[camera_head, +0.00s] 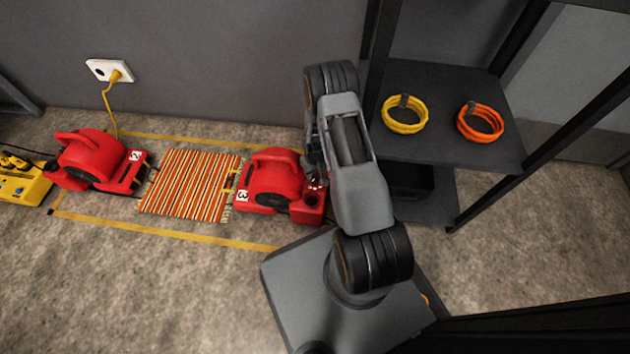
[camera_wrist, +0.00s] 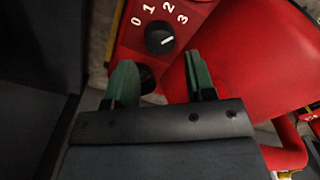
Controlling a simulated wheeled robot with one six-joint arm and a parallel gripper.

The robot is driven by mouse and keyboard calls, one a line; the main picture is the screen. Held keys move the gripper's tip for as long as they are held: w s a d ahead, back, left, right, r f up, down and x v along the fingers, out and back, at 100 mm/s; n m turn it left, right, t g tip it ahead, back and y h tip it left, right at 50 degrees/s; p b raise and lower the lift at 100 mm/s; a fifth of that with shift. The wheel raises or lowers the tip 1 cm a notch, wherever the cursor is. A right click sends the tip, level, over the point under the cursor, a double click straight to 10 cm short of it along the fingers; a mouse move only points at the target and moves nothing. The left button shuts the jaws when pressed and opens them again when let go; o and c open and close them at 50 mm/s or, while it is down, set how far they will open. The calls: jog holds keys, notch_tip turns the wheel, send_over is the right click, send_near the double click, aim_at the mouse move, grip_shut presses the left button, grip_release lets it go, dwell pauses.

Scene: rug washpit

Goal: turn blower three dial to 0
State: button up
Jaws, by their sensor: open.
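Blower three (camera_head: 272,178) is a red blower with a white 3 label, at the right end of the striped rug in the head view. Its black dial (camera_wrist: 159,38) sits on a red panel in the wrist view, with white numbers 0, 1, 2 and 3 around its upper side. The white pointer line aims right and slightly up, nearest the 3. My gripper (camera_wrist: 161,75) is open and empty, its two green-padded fingers pointing toward the panel, just below the dial in the picture and apart from it. In the head view my arm hides part of the dial end.
A striped rug (camera_head: 190,185) lies left of blower three, with blower two (camera_head: 98,160) beyond it. A yellow box (camera_head: 22,186) stands at far left. A dark shelf (camera_head: 450,150) with yellow and orange coils stands close right of my arm. Floor in front is clear.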

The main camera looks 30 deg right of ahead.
aim_at(315, 179)
jog(key=shift+f+b, duration=0.9)
jog(key=shift+f, duration=1.6)
jog(key=shift+c, duration=0.4)
jog(key=c, duration=0.6)
jog(key=shift+o, duration=0.2)
